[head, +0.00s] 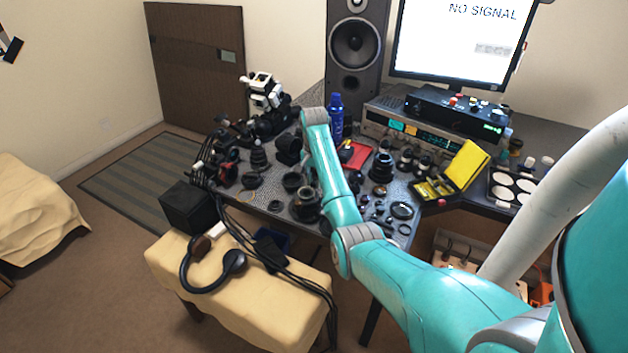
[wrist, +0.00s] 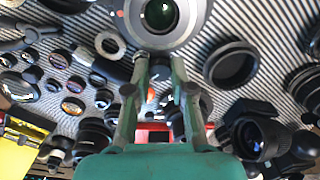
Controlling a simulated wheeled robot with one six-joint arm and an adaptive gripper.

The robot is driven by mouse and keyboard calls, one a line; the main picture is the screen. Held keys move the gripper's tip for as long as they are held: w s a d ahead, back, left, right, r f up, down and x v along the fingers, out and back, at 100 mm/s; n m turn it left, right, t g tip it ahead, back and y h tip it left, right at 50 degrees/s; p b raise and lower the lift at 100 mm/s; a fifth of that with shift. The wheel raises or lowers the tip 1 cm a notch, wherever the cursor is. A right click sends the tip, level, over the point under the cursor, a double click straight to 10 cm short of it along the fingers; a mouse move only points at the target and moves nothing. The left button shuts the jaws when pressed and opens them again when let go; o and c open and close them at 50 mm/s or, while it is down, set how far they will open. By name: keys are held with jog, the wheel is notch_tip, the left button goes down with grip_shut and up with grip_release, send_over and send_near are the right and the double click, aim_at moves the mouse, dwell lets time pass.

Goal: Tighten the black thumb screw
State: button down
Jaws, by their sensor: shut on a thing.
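A grey lens body (wrist: 162,30) with a dark green glass opening stands at the top of the wrist view, with a small red dot on its left side. My gripper (wrist: 161,62) has both fingers reaching to the near edge of this lens. The fingers are shut on a small part there, with a narrow gap between the tips. The black thumb screw cannot be made out clearly; it appears hidden between the fingertips. In the head view my forearm covers most of the gripper, and a dark lens (head: 307,207) stands at the table's near edge.
The striped table (head: 262,198) is crowded with lenses, rings and caps. A black ring (wrist: 231,64) and a dark lens (wrist: 256,137) lie to the right in the wrist view. A yellow case (head: 466,164), blue bottle (head: 336,118) and padded bench (head: 250,300) surround the work area.

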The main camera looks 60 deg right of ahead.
jog(key=m, duration=0.3)
jog(key=shift+m, duration=2.3)
jog(key=c, duration=1)
grip_release()
